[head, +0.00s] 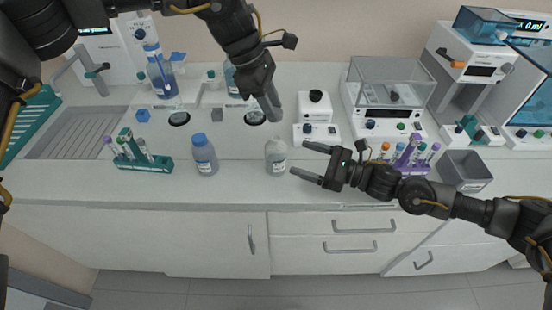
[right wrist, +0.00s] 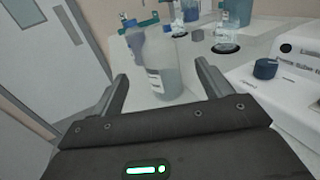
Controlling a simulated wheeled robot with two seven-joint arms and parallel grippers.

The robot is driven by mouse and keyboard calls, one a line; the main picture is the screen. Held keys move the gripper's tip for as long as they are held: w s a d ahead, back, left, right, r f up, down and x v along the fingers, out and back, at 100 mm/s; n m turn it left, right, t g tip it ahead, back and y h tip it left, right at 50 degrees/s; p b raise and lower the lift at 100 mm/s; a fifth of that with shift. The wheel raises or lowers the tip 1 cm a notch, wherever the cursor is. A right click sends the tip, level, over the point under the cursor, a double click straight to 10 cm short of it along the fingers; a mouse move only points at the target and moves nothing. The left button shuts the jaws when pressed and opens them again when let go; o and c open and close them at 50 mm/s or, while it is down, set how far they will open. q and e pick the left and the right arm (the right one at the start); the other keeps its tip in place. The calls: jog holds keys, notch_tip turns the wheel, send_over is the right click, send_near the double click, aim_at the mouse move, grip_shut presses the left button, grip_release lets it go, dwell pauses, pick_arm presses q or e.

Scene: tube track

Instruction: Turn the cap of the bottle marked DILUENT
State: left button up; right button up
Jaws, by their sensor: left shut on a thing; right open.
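A pale grey bottle (head: 276,158) with a white label stands upright on the counter. It also shows in the right wrist view (right wrist: 166,75), ahead of the fingers. A bottle with a blue cap (head: 204,156) stands to its left. I cannot read either label, so I cannot tell which is DILUENT. My left gripper (head: 273,112) points down behind and above the grey bottle, apart from it. It is shut, but what it holds is hidden. My right gripper (head: 298,162) is open and empty, its fingers aimed at the grey bottle from the right, not visibly touching.
A green tube rack (head: 143,164) stands at left, a purple tube rack (head: 408,160) and a grey bin (head: 466,168) at right. A small device with a black knob (head: 316,112) and a balance (head: 385,100) stand behind. The counter's front strip is clear.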

jog(key=x, duration=0.7)
jog(key=c, duration=1.5)
pick_arm(q)
send_over(278, 139)
jog(key=a, duration=0.1)
jog(key=shift+w+a+f, duration=0.1)
jog(key=shift+f, duration=1.1)
jog(key=shift+w+f, duration=0.1)
jog(key=shift+f, duration=1.05)
jog(key=shift+f, duration=0.9)
jog(key=shift+f, duration=0.55)
